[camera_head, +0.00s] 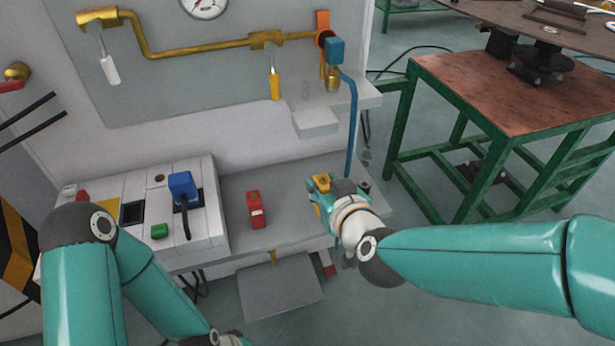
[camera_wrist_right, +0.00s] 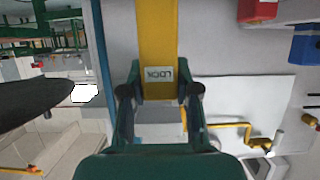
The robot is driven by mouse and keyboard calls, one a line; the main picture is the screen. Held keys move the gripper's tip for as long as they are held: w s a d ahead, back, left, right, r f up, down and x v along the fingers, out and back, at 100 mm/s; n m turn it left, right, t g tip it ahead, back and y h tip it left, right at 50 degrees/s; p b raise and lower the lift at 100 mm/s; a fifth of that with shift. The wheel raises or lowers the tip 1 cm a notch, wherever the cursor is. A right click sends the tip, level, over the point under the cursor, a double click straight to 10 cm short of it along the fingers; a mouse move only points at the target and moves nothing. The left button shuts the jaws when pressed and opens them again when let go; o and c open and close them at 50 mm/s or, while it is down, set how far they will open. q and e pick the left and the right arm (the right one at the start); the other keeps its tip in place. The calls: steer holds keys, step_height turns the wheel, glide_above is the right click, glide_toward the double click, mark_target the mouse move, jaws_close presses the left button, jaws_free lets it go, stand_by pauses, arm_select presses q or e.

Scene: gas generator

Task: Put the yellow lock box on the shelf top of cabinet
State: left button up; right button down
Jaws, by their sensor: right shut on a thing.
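The yellow lock box (camera_wrist_right: 158,45) is between the fingers of my right gripper (camera_wrist_right: 158,92), with a white LOCK label facing the wrist camera. In the head view, only small yellow parts of the lock box (camera_head: 321,183) show past my right gripper (camera_head: 326,192). This gripper is shut on the box, over the right part of the grey cabinet shelf (camera_head: 290,204). I cannot tell whether the box touches the shelf. My left arm bends down at the lower left, and its gripper is out of view.
A red box (camera_head: 256,209) stands on the shelf, left of my right gripper. A control panel with a blue plug (camera_head: 183,187) is further left. A small upper ledge (camera_head: 315,121) and a blue hose (camera_head: 352,125) are behind. A green-framed table (camera_head: 500,90) stands right.

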steer(key=w+a, duration=0.3)
steer(key=w, duration=0.5)
steer(key=f+b, duration=0.1)
steer(key=f, duration=0.1)
steer(key=f+b, duration=0.3)
steer(key=f, duration=0.2)
steer(key=shift+d+b, duration=0.25)
steer(key=shift+b, duration=0.15)
steer(key=shift+w+f, duration=0.1)
steer(key=shift+w, duration=0.05)
steer(key=shift+a, duration=0.1)
steer(key=c, duration=0.8)
jaws_free()
steer(key=shift+c, duration=0.2)
